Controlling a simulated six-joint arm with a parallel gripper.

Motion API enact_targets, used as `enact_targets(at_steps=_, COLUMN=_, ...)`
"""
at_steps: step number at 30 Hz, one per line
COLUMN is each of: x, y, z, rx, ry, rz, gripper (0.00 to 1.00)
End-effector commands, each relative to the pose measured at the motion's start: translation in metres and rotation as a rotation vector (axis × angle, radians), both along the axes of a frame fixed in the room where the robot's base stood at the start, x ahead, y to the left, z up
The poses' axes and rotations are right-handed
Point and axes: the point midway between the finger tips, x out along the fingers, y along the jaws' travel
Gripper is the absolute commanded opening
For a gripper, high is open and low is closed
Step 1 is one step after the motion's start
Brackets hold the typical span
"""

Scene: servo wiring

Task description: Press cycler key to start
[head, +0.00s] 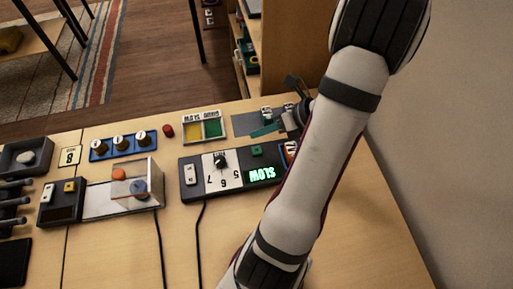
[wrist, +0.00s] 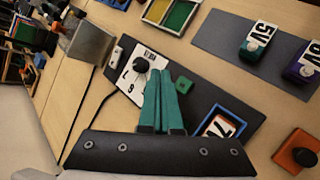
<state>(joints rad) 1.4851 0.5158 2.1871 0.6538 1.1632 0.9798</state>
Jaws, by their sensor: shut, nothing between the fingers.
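The cycler (head: 225,180) is a long dark box with a white dial plate, a black knob (head: 220,161) and a lit green display reading SLOW (head: 261,174). A small green key (head: 256,151) sits on it near the display; it also shows in the wrist view (wrist: 183,85). My gripper (head: 262,131) has teal fingers, shut and empty. In the wrist view the fingertips (wrist: 159,74) appear just left of the green key, between it and the knob. The fingers hide the display there. I cannot tell their height above the cycler.
A grey mat with a 5V servo (wrist: 257,40) and a 6V servo (wrist: 302,64) lies beside the cycler. A blue-framed number tile (wrist: 219,124) is at its end. An orange block (wrist: 297,152) is nearby. A yellow-green tray (head: 204,127) stands behind. A clear box (head: 137,183) is left.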

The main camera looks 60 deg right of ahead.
Motion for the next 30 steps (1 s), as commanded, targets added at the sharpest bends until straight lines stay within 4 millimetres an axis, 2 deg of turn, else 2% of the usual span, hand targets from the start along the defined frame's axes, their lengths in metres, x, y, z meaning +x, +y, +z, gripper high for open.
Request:
enact_targets(at_steps=6, x=0.0, y=0.001, z=-0.031, rx=0.003, ry=0.001, rz=0.001, gripper=0.0)
enact_targets(at_steps=12, x=0.0, y=0.0, z=-0.049, rx=-0.001, ry=0.0, rz=0.001, gripper=0.0)
enact_targets(at_steps=30, x=0.0, y=0.0, z=-0.052, rx=-0.002, ry=0.001, rz=0.001, gripper=0.0)
